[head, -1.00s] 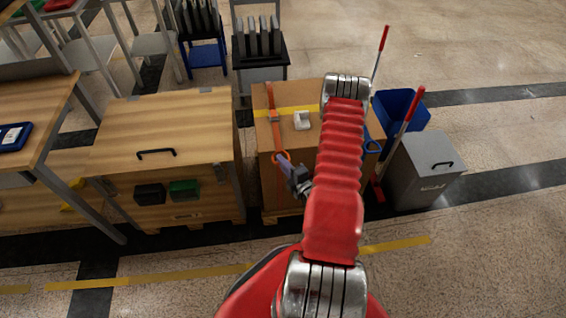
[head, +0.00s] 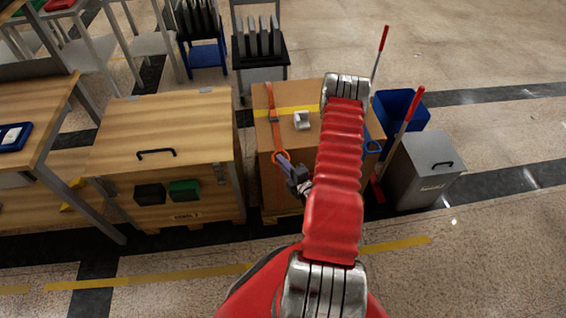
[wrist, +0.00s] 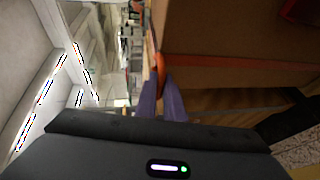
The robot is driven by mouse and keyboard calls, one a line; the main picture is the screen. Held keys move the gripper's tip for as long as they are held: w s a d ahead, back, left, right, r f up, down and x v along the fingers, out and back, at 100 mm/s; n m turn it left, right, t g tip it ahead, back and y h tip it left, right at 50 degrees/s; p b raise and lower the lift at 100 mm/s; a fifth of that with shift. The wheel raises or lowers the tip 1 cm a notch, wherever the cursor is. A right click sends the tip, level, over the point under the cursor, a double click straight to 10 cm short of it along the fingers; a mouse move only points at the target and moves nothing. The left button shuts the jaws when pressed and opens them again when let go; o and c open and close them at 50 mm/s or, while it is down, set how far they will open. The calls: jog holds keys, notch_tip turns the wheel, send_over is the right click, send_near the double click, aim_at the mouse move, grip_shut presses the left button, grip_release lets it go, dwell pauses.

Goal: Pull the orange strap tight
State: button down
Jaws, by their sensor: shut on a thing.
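The orange strap (head: 274,103) runs over the top of a cardboard box (head: 264,141) and down its front face, with a dark buckle near the top front edge. An orange ring (head: 281,156) is at the front of the strap. My gripper (head: 281,163), with purple fingers, is at this ring in front of the box. In the wrist view, the fingers (wrist: 161,83) are shut on the orange ring (wrist: 159,62), and the strap (wrist: 235,66) lies along the box face (wrist: 230,25). My red arm hides the box's right part.
A small white object (head: 302,120) sits on the box. A wooden crate (head: 215,131) stands close left; a grey bin (head: 425,177) and blue bin (head: 397,106) stand right. The floor in front is clear.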

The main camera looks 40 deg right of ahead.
jog(key=s+a, duration=0.4)
jog(key=s, duration=0.3)
jog(key=shift+a+f, duration=0.25)
jog(key=shift+a, duration=0.15)
jog(key=c, duration=1.9)
grip_release()
jog(key=shift+w, duration=0.1)
jog(key=shift+c, duration=0.2)
jog(key=shift+o, duration=0.4)
jog(key=shift+d+r, duration=0.1)
jog(key=shift+r, duration=0.1)
jog(key=v, duration=1.3)
jog(key=shift+s, duration=0.35)
